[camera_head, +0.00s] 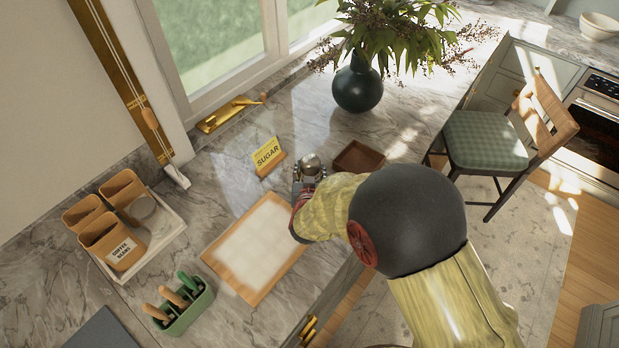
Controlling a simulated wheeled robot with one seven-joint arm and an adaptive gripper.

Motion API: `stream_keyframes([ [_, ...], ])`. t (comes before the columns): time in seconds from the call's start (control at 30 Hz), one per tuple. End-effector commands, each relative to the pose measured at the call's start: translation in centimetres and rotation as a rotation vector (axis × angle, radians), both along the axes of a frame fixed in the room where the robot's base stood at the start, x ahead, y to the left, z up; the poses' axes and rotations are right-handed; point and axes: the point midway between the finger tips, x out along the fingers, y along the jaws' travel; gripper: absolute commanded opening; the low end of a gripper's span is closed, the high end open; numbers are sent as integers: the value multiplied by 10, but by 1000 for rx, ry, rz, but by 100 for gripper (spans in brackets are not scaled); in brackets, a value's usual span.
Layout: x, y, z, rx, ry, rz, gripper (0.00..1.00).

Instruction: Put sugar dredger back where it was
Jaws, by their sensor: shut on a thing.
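The sugar dredger (312,164) is a small silvery metal piece with a rounded top. My gripper (307,180) is shut on it, at the end of my arm over the marble counter. The arm hides much of the gripper and the dredger's lower part, so I cannot tell whether it touches the counter. A yellow card reading "SUGAR" (267,153) stands in a wooden holder just left of the dredger. A square brown wooden tray (358,157) lies just right of it and looks empty.
A wood-framed pale board (254,246) lies nearer on the counter. Left are a white tray (172,228) with brown containers, one labelled coffee beans, and a green holder (184,310) with wooden-handled tools. A dark vase (357,88) with plants stands behind. A chair (487,139) is right.

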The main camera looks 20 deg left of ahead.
Motion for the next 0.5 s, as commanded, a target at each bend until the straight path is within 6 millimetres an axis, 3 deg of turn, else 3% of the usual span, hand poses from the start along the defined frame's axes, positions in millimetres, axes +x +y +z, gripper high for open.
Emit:
stream_keyframes([
  [0.27, 11, 6, -16, -1, 0, 0, 14],
  [0.5, 10, 6, -44, 0, -1, 0, 14],
])
